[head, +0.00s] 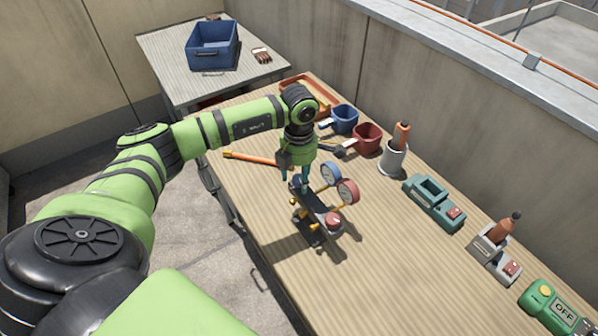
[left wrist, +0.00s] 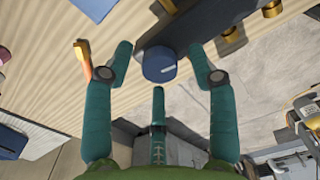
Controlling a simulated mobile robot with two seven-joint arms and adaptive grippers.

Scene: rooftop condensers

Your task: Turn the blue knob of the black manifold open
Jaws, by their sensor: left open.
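The black manifold (head: 309,201) stands on the wooden workbench, with a blue gauge (head: 331,172), a red gauge (head: 348,191) and a red knob (head: 333,221). Its blue knob (left wrist: 160,66) shows in the left wrist view at the end of the black body, with a pale mark on its face. My left gripper (head: 301,182) is over the blue knob's end of the manifold. Its teal fingers are open, one on each side of the knob with gaps visible, and a third below it. The gripper hides the blue knob in the head view. My right gripper is not in view.
An orange-handled tool (head: 250,159) lies left of the manifold. Teal (head: 434,203) and green (head: 548,307) devices line the wall side. A blue crate (head: 212,46) sits on the far table. The bench's front right is clear.

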